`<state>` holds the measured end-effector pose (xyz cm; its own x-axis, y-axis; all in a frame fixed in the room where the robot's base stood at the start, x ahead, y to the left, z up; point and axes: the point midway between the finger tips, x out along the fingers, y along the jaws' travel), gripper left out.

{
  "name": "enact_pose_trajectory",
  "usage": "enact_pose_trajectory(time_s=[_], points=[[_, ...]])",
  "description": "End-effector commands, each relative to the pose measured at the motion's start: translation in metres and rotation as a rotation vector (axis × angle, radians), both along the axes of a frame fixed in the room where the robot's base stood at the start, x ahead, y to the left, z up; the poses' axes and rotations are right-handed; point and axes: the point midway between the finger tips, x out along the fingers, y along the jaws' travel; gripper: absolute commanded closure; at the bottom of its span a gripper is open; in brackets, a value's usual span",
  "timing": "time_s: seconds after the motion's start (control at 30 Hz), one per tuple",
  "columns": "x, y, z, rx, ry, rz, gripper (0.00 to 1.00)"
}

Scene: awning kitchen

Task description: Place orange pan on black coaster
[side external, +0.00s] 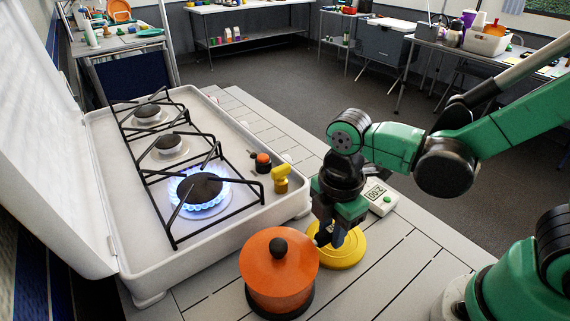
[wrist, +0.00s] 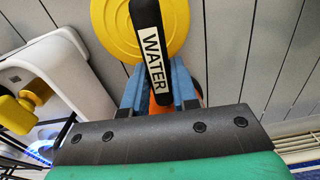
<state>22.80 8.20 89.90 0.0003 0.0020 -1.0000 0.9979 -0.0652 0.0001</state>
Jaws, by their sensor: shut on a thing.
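The orange pan (side external: 278,268), with an orange lid and black knob, is upright at the front of the slatted table in the side view. A dark rim, seemingly the black coaster (side external: 284,314), shows under its lower edge; I cannot tell whether the pan touches it. My gripper (side external: 322,236) is at the pan's right side. In the wrist view, its blue fingers (wrist: 157,88) are shut on the pan's black handle (wrist: 150,45), which is labelled WATER. A little orange of the pan shows between the fingers; most of it is hidden there.
A yellow round coaster (side external: 345,248) lies just right of the pan, beneath the handle. The white stove (side external: 290,205) stands to the left, its front burner (side external: 201,189) lit. A white timer (side external: 381,199) is behind my gripper. The table's right front (side external: 400,280) is clear.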

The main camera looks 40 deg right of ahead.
Motion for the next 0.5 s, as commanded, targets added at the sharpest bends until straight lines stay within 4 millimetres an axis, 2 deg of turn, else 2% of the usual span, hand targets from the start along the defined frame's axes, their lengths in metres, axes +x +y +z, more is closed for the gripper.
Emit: enact_pose_trajectory(time_s=[0.3, 0.33, 0.4, 0.43, 0.5], points=[[0.0, 0.0001, -0.0017, 0.001, 0.0, 0.0, 1.0], [0.0, 0.0, -0.0018, 0.0, 0.0, 0.0, 0.71], [0.0, 0.0, -0.0016, 0.0, 0.0, 0.0, 0.51], [-0.0001, 0.0, -0.0016, 0.0, 0.0, 0.0, 0.45], [0.0, 0.0, -0.0016, 0.0, 0.0, 0.0, 0.45]])
